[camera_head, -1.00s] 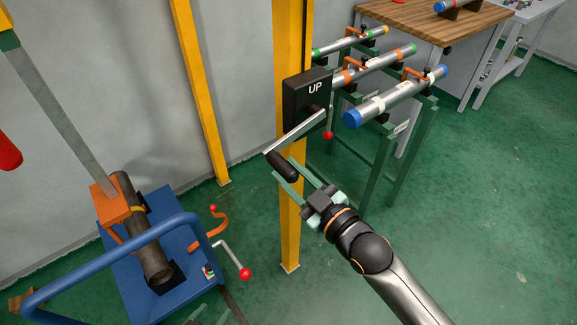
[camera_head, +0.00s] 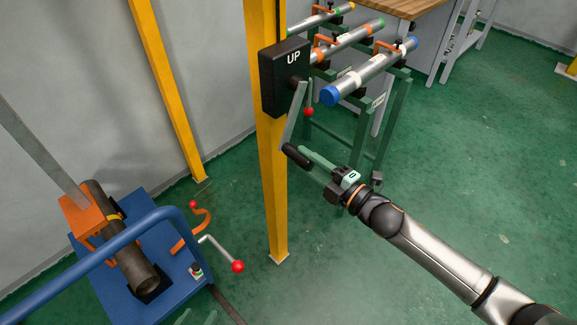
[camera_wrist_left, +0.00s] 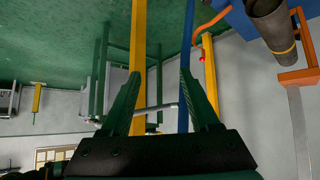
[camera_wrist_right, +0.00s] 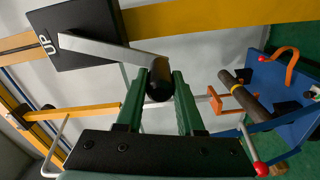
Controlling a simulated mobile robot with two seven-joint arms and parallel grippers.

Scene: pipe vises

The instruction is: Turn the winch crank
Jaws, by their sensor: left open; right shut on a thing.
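The winch is a black box marked UP (camera_head: 287,76) on a yellow post. Its grey crank arm (camera_head: 294,115) hangs down and slightly left from the hub, ending in a black handle (camera_head: 296,155). My right gripper (camera_head: 308,158) is shut on this handle. In the right wrist view the handle (camera_wrist_right: 159,82) sits between the green fingers (camera_wrist_right: 160,92), with the crank arm (camera_wrist_right: 100,48) leading to the box. My left gripper shows only its green fingertips (camera_head: 197,318) at the bottom edge of the head view. In the left wrist view its fingers (camera_wrist_left: 153,85) are open, with nothing between them.
Green stands hold several pipes (camera_head: 370,72) behind the post, right of the winch. A blue cart (camera_head: 120,262) with a dark pipe (camera_head: 122,235), an orange clamp and red-knobbed levers stands lower left. A wooden-topped bench (camera_head: 385,8) is at the back. Green floor at right is clear.

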